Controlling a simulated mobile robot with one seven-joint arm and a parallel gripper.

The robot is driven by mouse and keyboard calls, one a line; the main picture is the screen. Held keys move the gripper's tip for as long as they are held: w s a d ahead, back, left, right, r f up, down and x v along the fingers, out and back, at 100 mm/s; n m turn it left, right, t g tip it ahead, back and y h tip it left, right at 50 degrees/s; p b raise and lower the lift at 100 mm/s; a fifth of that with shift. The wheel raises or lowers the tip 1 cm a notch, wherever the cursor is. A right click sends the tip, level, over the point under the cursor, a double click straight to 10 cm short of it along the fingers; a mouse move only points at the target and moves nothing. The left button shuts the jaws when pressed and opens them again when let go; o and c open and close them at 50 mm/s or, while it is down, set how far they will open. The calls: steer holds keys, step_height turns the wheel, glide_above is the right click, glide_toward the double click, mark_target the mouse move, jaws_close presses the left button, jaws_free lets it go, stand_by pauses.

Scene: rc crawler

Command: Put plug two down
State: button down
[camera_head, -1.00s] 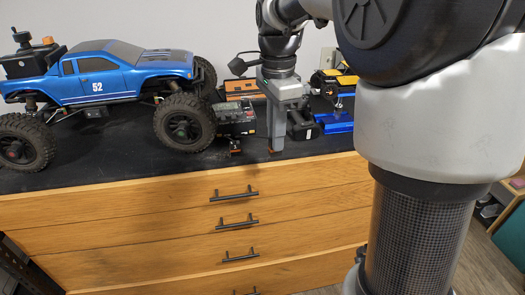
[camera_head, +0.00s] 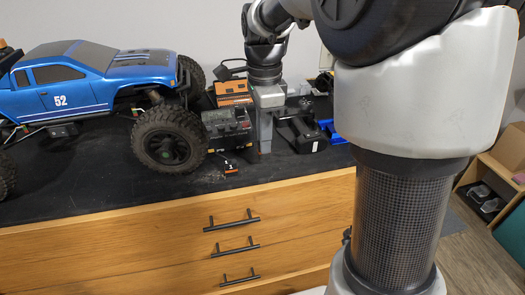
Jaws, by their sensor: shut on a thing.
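My gripper (camera_head: 265,150) points straight down over the black bench mat, right of a black box-shaped unit (camera_head: 228,129). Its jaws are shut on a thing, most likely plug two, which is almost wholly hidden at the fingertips. Only a small brownish-orange bit shows there, close to the mat; I cannot tell whether it touches. A small black plug with an orange edge and a white mark like a "1" (camera_head: 231,168) lies on the mat in front of the black unit, left of my gripper.
A blue crawler truck numbered 52 (camera_head: 90,80) stands at the left, its front wheel near the black unit. A black device (camera_head: 300,132) sits just right of my gripper. An orange case (camera_head: 233,93) is behind. The mat's front strip is clear.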

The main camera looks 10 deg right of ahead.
mark_target(264, 157)
steer(key=shift+f, duration=2)
steer(key=shift+f, duration=0.15)
steer(key=c, duration=1.7)
jaws_free()
steer(key=shift+c, duration=0.2)
